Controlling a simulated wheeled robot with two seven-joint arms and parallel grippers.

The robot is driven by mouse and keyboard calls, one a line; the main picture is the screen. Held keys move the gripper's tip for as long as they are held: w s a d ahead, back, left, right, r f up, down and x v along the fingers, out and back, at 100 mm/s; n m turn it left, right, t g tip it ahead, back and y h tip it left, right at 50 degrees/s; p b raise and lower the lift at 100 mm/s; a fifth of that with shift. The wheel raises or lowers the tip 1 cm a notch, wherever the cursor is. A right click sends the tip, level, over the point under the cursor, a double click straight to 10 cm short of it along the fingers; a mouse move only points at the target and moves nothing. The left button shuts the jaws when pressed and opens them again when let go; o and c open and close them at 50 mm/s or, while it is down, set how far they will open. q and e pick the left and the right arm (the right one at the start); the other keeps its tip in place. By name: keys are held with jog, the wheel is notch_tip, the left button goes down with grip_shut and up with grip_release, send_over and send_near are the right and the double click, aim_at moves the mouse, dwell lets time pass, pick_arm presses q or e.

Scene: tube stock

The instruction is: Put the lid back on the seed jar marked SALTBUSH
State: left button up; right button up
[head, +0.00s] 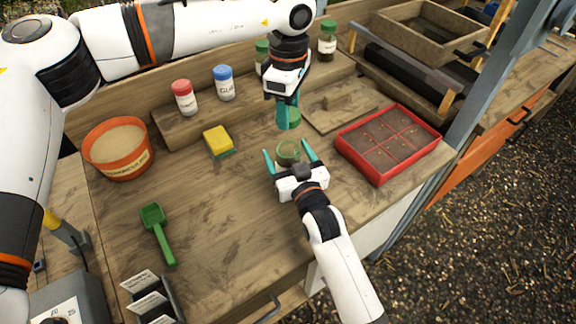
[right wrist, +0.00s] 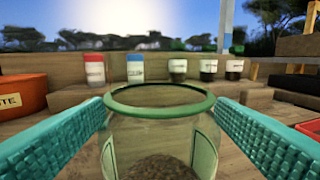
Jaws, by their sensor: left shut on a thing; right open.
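An open glass jar (head: 288,153) with a green rim stands on the bench in the head view. It also fills the middle of the right wrist view (right wrist: 160,140), with dark brown contents low inside; its label shows only at the edges and cannot be read. My right gripper (head: 287,155) is open, with one teal finger on each side of the jar; contact is not clear. My left gripper (head: 288,106) is shut on a green lid (head: 290,119), held above and slightly behind the jar.
A red-lidded jar (head: 184,97), a blue-lidded jar (head: 224,82) and green-lidded jars (head: 327,40) stand on the back shelf. A red seed tray (head: 428,143) lies right, a yellow sponge (head: 217,139) and orange pot (head: 103,166) left. A green scoop (head: 158,232) lies front left.

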jog(key=shift+w+a, duration=0.25)
jog(key=shift+w, duration=0.35)
jog(key=shift+c, duration=0.5)
jog(key=c, duration=1.4)
pick_arm(q)
send_over(289, 144)
jog(key=shift+f, duration=2.45)
jog(key=shift+f, duration=0.9)
jog(key=shift+f, duration=0.55)
